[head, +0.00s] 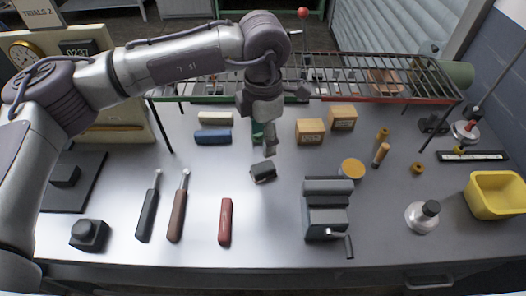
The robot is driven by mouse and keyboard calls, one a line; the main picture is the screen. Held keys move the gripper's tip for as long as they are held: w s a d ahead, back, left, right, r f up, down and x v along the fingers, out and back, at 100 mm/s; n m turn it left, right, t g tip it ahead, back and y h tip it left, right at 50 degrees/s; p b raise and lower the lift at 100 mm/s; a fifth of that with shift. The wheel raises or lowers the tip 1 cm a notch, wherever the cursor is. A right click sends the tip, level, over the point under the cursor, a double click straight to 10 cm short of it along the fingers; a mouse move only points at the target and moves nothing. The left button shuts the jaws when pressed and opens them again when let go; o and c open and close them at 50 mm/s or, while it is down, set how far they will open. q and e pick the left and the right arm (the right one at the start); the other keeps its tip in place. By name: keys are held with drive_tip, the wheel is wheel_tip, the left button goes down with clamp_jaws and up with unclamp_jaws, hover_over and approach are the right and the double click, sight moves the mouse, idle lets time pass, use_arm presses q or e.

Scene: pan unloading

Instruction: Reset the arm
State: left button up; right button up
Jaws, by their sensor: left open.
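My left arm (175,62) comes in from the left and reaches across the back of the grey workbench (275,225). Its wrist bends down near the middle of the bench. My left gripper (266,148) hangs below the wrist, open, with nothing visibly held. It is left of two small wooden blocks (310,131) and right of a blue block (213,137). A small green thing (257,131) is partly hidden behind the gripper. My right gripper is not in view.
A wire rack (370,82) spans the back. A clock (25,53) is at back left. Bench between red tool and vise is clear.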

use_arm(q)
drive_tip(key=shift+r, duration=0.65)
